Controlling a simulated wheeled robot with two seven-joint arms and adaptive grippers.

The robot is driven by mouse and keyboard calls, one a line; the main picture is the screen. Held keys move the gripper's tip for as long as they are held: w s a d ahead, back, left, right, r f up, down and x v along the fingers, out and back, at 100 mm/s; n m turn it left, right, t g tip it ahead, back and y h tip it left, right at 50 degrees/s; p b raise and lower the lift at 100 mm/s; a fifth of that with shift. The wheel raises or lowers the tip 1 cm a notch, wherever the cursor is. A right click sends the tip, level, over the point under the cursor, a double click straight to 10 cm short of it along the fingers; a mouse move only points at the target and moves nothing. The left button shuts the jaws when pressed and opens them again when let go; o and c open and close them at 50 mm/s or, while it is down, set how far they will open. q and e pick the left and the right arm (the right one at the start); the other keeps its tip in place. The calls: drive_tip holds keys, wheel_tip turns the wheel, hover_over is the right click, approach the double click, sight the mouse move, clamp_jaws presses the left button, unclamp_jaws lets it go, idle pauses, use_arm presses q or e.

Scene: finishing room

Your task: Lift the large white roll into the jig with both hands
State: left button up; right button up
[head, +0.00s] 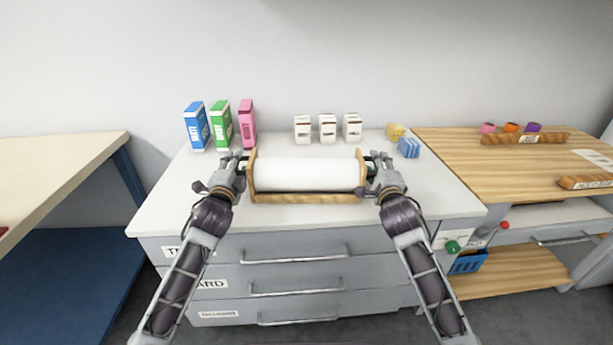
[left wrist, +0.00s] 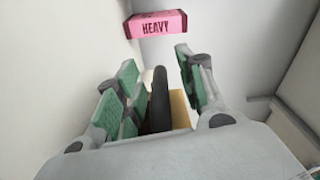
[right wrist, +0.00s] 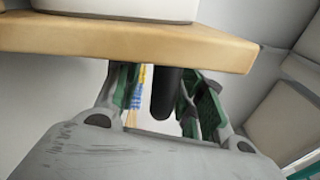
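The large white roll (head: 307,174) lies level between the two upright end boards of the wooden jig (head: 305,198) on the white worktop. Whether its dark ends rest fully in the end boards cannot be told. My left gripper (head: 243,164) is at the jig's left end, its fingers apart on either side of a dark rod (left wrist: 159,100), with a gap showing. My right gripper (head: 371,166) is at the right end, fingers apart around another dark rod (right wrist: 163,92) beside the wooden board (right wrist: 130,40). Neither gripper visibly clamps its rod.
Blue (head: 196,126), green (head: 221,125) and pink (head: 247,124) boxes stand at the back left. Three white cartons (head: 327,128) stand behind the jig. Yellow (head: 396,131) and blue (head: 409,148) items lie at the back right. The worktop's front strip is clear.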

use_arm(q)
drive_tip(key=shift+w, duration=0.1)
use_arm(e)
drive_tip(key=shift+w, duration=0.1)
use_arm(q)
clamp_jaws()
use_arm(e)
clamp_jaws()
use_arm(q)
drive_tip(key=shift+a+f, duration=0.1)
use_arm(e)
drive_tip(key=shift+d, duration=0.1)
